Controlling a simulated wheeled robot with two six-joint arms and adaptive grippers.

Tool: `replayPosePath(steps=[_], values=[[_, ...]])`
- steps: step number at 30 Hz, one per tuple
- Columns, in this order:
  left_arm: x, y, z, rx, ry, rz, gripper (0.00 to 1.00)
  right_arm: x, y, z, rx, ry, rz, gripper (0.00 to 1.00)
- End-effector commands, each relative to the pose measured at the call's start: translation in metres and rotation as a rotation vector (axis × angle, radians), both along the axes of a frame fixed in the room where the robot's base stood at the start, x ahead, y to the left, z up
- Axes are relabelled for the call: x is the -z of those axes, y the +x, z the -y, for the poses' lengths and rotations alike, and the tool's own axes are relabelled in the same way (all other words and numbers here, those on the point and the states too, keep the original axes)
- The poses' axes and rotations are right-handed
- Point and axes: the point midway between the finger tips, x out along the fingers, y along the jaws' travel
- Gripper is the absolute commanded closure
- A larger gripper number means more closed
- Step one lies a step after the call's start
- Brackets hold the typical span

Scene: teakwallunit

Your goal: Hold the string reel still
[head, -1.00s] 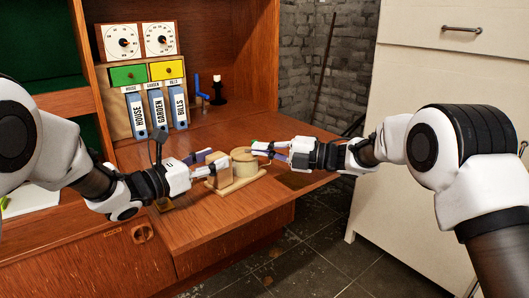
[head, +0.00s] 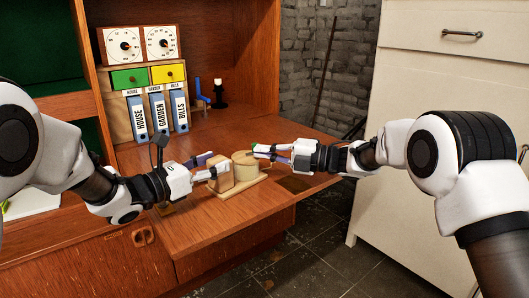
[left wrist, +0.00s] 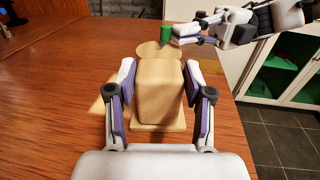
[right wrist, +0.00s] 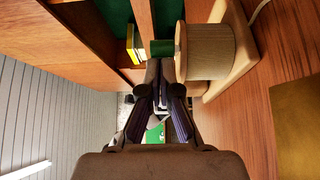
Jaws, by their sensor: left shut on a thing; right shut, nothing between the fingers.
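The string reel is a pale wooden drum (head: 245,163) on a flat wooden base (head: 252,187), with an upright rounded block (head: 221,177) beside the drum. It stands on the lowered desk flap. My left gripper (head: 210,165) is shut on the block; the left wrist view shows its fingers either side of the block (left wrist: 158,95). My right gripper (head: 266,151) is shut and empty just right of the drum. A small green piece (right wrist: 161,47) is at its fingertips beside the drum; I cannot tell whether it touches them. No string is clearly visible.
Blue binders (head: 157,112), drawers and two dials stand at the back of the desk. A blue object (head: 202,92) and a dark candle holder (head: 220,92) are to their right. A white cabinet (head: 445,85) stands at the right. The flap's front (head: 215,222) is clear.

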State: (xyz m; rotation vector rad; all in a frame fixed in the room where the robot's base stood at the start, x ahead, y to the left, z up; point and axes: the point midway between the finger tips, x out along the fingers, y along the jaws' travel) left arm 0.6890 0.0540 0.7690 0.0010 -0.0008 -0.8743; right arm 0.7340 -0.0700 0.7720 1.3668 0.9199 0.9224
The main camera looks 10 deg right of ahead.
Motion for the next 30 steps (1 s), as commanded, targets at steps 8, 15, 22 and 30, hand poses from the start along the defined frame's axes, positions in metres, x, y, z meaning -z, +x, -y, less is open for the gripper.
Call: replayPosePath(steps=[8,15,22,30], values=[[0.003,0.0,0.0,-0.001,0.003,-0.006,0.82,0.001,0.009,0.003,0.001,0.0,0.0,1.0],[0.003,0.0,0.0,0.0,0.002,-0.006,0.82,0.001,0.02,0.005,0.001,0.0,0.0,1.0],[0.003,0.0,0.0,0.0,0.002,-0.006,0.82,0.001,0.031,0.004,0.001,-0.001,0.001,1.0],[0.003,0.0,0.0,0.0,0.002,-0.006,0.82,0.001,0.043,-0.001,-0.001,-0.001,0.001,1.0]])
